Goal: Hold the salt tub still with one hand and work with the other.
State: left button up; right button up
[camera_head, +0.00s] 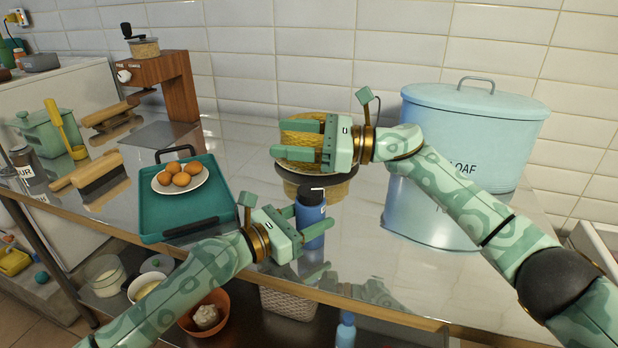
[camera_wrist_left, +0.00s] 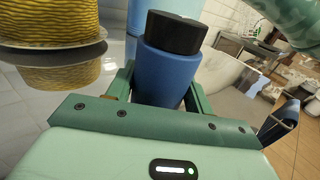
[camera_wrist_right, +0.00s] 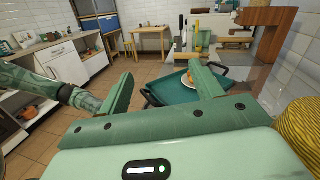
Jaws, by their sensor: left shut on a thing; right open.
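The salt tub, a blue cylinder with a black lid (camera_head: 311,215), is upright near the counter's front edge. My left gripper (camera_head: 318,250) is shut around its blue body from the left. In the left wrist view the tub (camera_wrist_left: 168,72) sits between the fingers, its black lid above them. Its lower part is hidden, so I cannot tell whether it rests on the counter. My right gripper (camera_head: 286,138) is open and empty, behind and above the tub, pointing left. It covers part of a yellow ribbed round thing. In the right wrist view nothing lies between its fingers (camera_wrist_right: 165,85).
The yellow thing (camera_wrist_left: 52,20) sits on a white plate. Left of the tub lies a teal tray (camera_head: 180,212) with a plate of eggs (camera_head: 180,176). A pale blue LOAF bin (camera_head: 520,120) stands right. Brushes (camera_head: 95,180) and a wooden grinder (camera_head: 175,80) stand left.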

aim_at(309, 184)
jog(key=s+f+m+t+h, duration=0.1)
jog(key=m+t+h, duration=0.2)
jog(key=m+t, duration=0.1)
jog(key=s+f+m+t+h, duration=0.1)
jog(key=f+m+t+h, duration=0.1)
jog(key=m+t, duration=0.3)
jog(key=s+d+f+m+t+h, duration=0.1)
jog(key=m+t+h, duration=0.2)
jog(key=t, duration=0.3)
jog(key=shift+s+d+f+m+t+h, duration=0.1)
jog(key=shift+s+f+m+t+h, duration=0.25)
jog(key=shift+m, duration=0.35)
jog(key=s+d+f+m+h, duration=0.3)
jog(key=s+d+f+h, duration=0.15)
jog(key=s+h, duration=0.3)
jog(key=shift+y, duration=0.5)
jog(key=w+a, duration=0.1)
jog(key=w, duration=0.2)
jog(key=w+a, duration=0.1)
jog(key=w, duration=0.6)
jog(key=shift+w+a+f, duration=0.1)
jog(key=shift+w+a, duration=0.2)
jog(key=shift+a, duration=0.1)
jog(key=c, duration=1)
